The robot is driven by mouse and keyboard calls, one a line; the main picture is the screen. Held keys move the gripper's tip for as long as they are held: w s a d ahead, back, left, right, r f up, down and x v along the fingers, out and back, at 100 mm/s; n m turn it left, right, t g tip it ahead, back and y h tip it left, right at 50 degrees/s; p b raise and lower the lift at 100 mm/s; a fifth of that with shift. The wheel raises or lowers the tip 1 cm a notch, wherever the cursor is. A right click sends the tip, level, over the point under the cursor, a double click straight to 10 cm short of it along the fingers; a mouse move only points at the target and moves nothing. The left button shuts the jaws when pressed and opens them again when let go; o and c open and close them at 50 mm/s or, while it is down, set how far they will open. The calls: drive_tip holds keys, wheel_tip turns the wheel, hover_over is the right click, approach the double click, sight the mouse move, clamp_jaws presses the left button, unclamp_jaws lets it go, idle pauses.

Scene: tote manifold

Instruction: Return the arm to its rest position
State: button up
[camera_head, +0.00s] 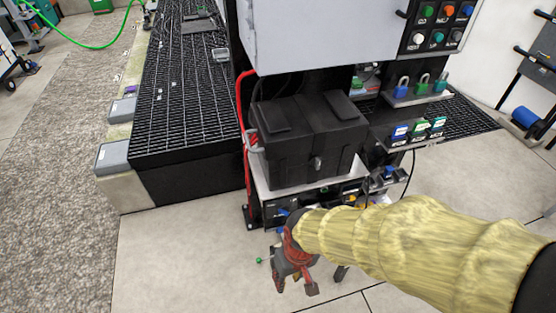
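My arm (400,240) wears a pale yellow sleeve and reaches in from the right edge. My gripper (292,274) is at its end, low in the middle of the view, with a red and dark grey body and fingers pointing down. It is in front of and below the black box, over the light floor.
A black lidded box (310,145) sits on a shelf of a stand under a grey cabinet (320,30). Padlocks (421,84) and coloured tags (418,130) are at its right. A black grated platform (185,90) is at the left. A small green object (259,261) lies near the gripper. The lower-left floor (170,260) is clear.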

drive_tip(key=d+r+m+t, duration=0.2)
drive_tip(key=d+r, duration=0.6)
drive_tip(key=r, duration=0.4)
drive_tip(key=d+r+m+t+h, duration=0.1)
drive_tip(key=d+r+m+t, duration=0.1)
drive_tip(key=d+r, duration=0.6)
wheel_tip(320, 180, up, 5)
drive_tip(key=shift+d+f+t, duration=0.2)
drive_tip(key=shift+t, duration=0.6)
drive_tip(key=shift+o, duration=0.2)
